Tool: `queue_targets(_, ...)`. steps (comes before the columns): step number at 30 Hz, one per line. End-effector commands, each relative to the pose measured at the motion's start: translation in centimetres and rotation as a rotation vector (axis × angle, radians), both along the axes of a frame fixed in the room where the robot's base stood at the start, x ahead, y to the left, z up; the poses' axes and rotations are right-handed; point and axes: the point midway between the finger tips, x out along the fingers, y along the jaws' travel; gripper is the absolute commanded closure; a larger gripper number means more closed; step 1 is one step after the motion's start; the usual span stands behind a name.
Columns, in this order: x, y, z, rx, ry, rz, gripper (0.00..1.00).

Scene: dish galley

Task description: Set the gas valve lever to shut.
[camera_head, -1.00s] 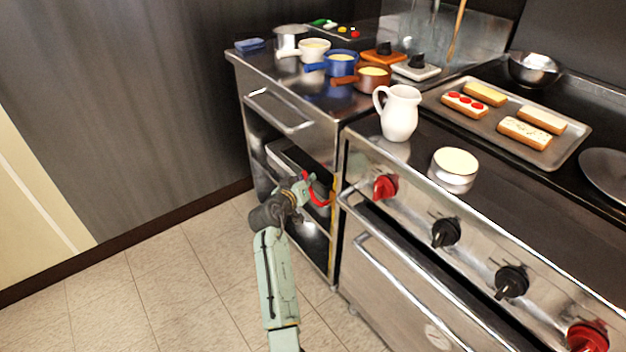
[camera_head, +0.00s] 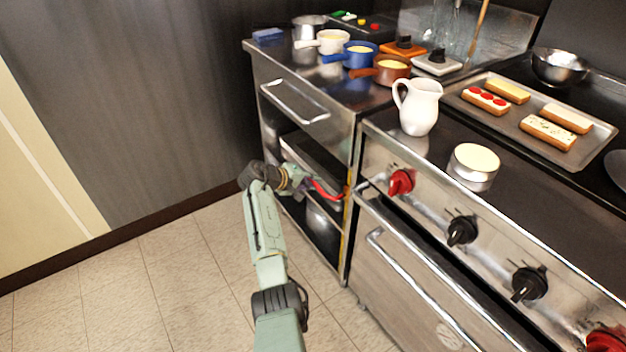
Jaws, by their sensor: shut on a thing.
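The gas valve lever (camera_head: 328,192) is red and curved. It sits low in the gap between the left counter and the stove, beside a thin yellow upright pipe (camera_head: 346,230). My gripper (camera_head: 309,183) reaches it from the left and is shut on the lever's outer end. The lever slants from my gripper down and right toward the pipe. The fingers and the gripped end are small and partly hidden, and the valve body is hard to make out.
The stove front (camera_head: 440,215) with red and black knobs and a long oven handle (camera_head: 420,290) is just right of the lever. The open-shelved steel counter (camera_head: 300,125) stands behind my gripper. A white jug (camera_head: 418,108) stands on the stove. The tiled floor at left is clear.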

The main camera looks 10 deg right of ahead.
Motion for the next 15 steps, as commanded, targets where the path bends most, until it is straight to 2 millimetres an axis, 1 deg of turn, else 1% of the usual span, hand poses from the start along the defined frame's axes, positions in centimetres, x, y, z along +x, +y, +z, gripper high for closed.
queue_targets(1,0.1,0.0,-0.5,-0.009,0.025,0.001,1.0)
queue_targets(6,0.0,0.0,-1.2,-0.034,0.096,0.002,1.0)
queue_targets(15,-0.1,0.0,-1.7,-0.052,0.148,0.003,1.0)
